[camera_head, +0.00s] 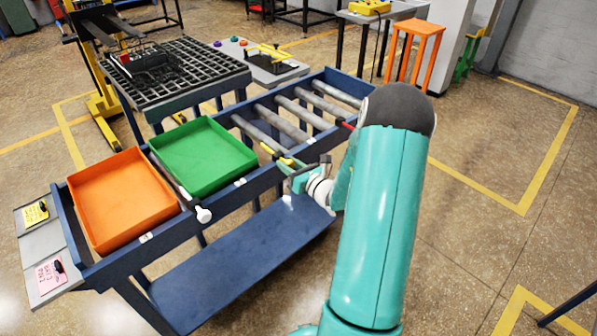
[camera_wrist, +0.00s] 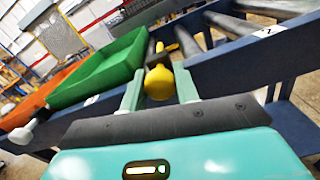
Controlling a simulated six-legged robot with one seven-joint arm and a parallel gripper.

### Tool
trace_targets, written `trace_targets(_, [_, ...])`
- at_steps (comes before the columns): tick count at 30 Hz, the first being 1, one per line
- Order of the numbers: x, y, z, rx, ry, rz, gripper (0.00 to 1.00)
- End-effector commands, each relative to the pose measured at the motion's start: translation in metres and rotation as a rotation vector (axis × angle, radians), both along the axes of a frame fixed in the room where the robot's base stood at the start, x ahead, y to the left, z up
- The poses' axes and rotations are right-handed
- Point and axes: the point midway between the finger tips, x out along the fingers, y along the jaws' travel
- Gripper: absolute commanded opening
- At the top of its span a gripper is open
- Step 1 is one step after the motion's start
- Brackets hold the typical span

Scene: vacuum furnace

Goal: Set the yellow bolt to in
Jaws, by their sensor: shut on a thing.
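The yellow bolt (camera_wrist: 158,83) shows in the wrist view as a rounded yellow knob between the two pale green fingers of my gripper (camera_wrist: 160,90). My gripper is shut on this knob. In the head view, my gripper (camera_head: 300,175) is at the front rail of the blue roller table, and a small yellow part of the bolt (camera_head: 287,161) shows beside it. Behind the knob, the bolt's darker shaft and fitting are partly hidden. I cannot tell how far the bolt is pushed in.
The blue roller table (camera_head: 335,185) carries an orange tray (camera_head: 125,200), a green tray (camera_head: 205,157) and several bare rollers. A bar with a white knob (camera_head: 203,214) sticks out between the trays. A black grid table (camera_head: 165,75) stands behind.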

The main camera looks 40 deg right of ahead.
Motion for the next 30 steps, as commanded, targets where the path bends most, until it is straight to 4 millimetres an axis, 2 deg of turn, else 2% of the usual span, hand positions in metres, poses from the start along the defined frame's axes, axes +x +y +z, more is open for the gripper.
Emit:
trace_targets(8, [0.003, 0.000, 0.000, 0.000, 0.000, 0.000, 0.00])
trace_targets(9, [0.004, 0.000, 0.000, 0.000, 0.000, 0.000, 0.36])
trace_targets(12, [0.003, 0.001, 0.000, 0.001, 0.000, 0.000, 0.52])
trace_targets(23, [-0.003, -0.001, 0.000, 0.000, 0.001, -0.002, 0.52])
trace_targets(26, [-0.015, -0.001, 0.000, 0.000, 0.001, -0.003, 0.52])
trace_targets(30, [-0.042, -0.003, 0.000, 0.000, 0.002, -0.004, 0.52])
